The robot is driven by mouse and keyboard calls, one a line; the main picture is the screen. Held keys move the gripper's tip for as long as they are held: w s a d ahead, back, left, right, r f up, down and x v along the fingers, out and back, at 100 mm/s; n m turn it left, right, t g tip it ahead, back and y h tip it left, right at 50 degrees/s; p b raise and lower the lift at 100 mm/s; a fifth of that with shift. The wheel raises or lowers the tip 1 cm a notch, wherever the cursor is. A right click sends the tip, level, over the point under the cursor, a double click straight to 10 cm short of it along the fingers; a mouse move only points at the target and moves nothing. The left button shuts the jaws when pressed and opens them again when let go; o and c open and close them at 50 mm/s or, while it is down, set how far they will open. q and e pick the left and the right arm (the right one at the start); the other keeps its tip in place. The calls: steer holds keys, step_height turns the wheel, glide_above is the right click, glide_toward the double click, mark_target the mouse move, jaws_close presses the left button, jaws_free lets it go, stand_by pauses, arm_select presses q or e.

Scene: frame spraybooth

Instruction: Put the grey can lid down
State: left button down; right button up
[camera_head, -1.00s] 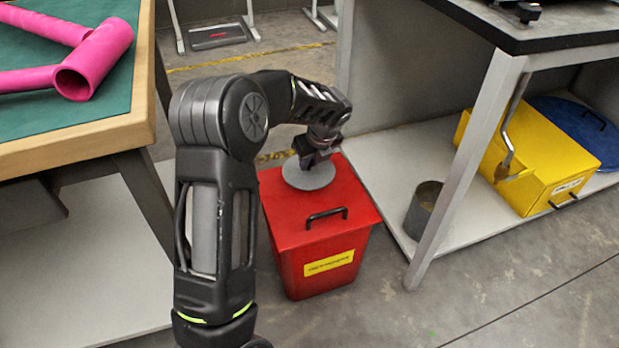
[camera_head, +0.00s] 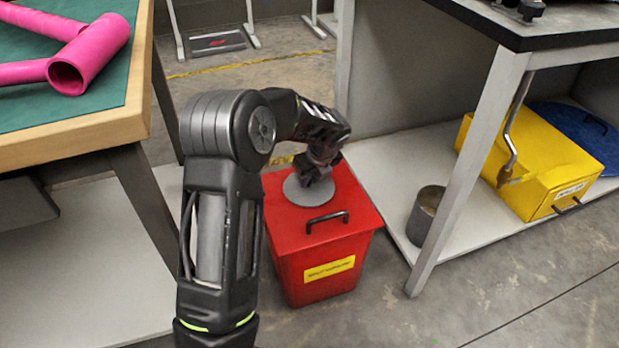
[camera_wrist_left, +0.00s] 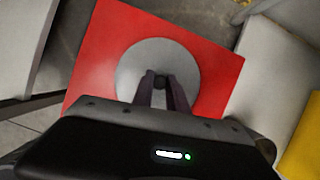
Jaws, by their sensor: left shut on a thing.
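The grey can lid (camera_head: 310,205) is a flat round disc over the top of the red bin (camera_head: 318,282). My left gripper (camera_head: 314,180) points down at the lid's middle. In the left wrist view, its two fingers (camera_wrist_left: 160,92) are shut on a small dark knob at the centre of the lid (camera_wrist_left: 183,60). The lid looks level and on or just above the red top; I cannot tell if it touches. My right gripper is not in view.
The red bin has a black handle (camera_head: 327,222) in front of the lid. An open grey can (camera_head: 425,213) stands on the low shelf to the right, near a yellow box (camera_head: 535,165) and a blue lid (camera_head: 580,130). A table with pink tubes (camera_head: 92,55) is at left.

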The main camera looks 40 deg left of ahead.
arm_select(q)
steer(key=c, duration=1.3)
jaws_free()
steer(key=p+v, duration=0.5)
steer(key=v, duration=0.7)
steer(key=shift+p, duration=0.35)
